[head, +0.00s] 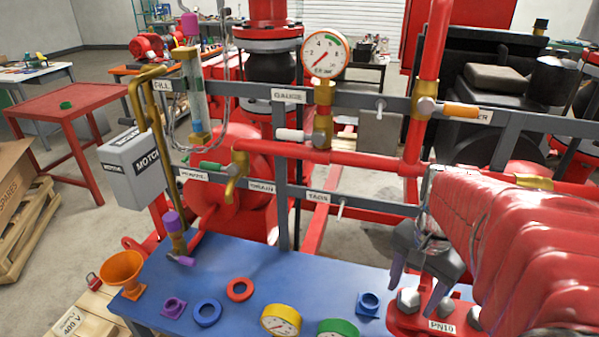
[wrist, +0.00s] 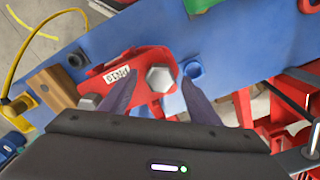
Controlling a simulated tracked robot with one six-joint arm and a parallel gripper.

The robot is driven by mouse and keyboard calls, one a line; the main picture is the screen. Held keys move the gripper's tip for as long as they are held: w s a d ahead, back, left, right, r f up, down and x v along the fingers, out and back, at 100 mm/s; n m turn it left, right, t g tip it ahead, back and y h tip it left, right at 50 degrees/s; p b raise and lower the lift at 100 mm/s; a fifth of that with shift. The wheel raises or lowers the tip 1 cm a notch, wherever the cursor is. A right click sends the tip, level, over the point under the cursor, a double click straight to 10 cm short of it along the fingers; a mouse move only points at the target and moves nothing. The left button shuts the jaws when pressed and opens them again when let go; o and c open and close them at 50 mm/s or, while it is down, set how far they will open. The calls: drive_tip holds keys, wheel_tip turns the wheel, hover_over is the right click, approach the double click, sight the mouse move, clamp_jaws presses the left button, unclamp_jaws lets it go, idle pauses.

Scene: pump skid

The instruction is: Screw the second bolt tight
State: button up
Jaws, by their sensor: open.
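The red flange (head: 400,322), marked PN10, stands at the right end of the blue bench in the head view and carries grey hex bolts. One bolt (head: 408,298) is under my gripper (head: 416,288). Another bolt (wrist: 88,102) lies left of the left finger. I cannot tell which is the second bolt or how deep they sit.
Red pipes and a grey frame (head: 282,190) rise behind.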

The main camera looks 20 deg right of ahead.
drive_tip(key=shift+f, duration=0.6)
drive_tip(key=shift+c, duration=0.4)
drive_tip(key=c, duration=1.1)
drive_tip(key=m, duration=1)
drive_tip(key=shift+m, duration=0.4)
drive_tip(key=m, duration=0.4)
drive_tip(key=o, duration=1.2)
